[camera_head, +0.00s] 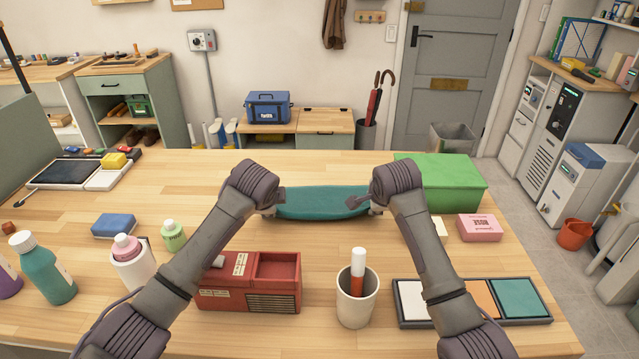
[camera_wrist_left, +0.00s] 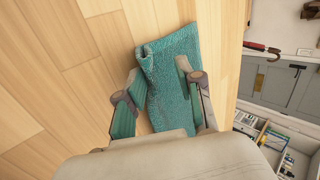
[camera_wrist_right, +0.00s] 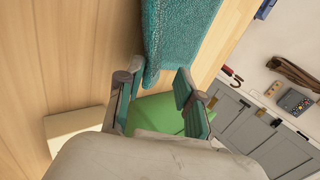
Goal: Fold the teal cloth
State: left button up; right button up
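The teal cloth (camera_head: 320,203) is a long, narrow strip in the middle of the wooden table, between my two grippers. My left gripper (camera_head: 268,208) is at its left end. In the left wrist view, the cloth (camera_wrist_left: 172,75) lies between the spread fingers of the left gripper (camera_wrist_left: 165,88), with a raised fold near one finger. My right gripper (camera_head: 374,207) is at the right end. In the right wrist view, a corner of the cloth (camera_wrist_right: 170,40) reaches between the spread fingertips of the right gripper (camera_wrist_right: 156,88). Both look open, with no clear pinch.
A green box (camera_head: 440,182) stands right of the cloth, close to my right gripper. In front are a red box (camera_head: 250,302), a white cup (camera_head: 356,308) and a tray of colored squares (camera_head: 412,302). A pink box (camera_head: 479,228) is at right.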

pick_arm(q)
jog(key=shift+w+f, duration=0.1)
pick_arm(e)
jog(key=shift+w+f, duration=0.1)
pick_arm(q)
jog(key=v, duration=0.7)
jog(key=w+v, duration=0.1)
jog(key=v, duration=0.3)
jog(key=shift+r, duration=0.35)
pick_arm(e)
jog(key=v, duration=0.7)
jog(key=w+v, duration=0.1)
jog(key=v, duration=0.3)
jog(key=shift+r, duration=0.35)
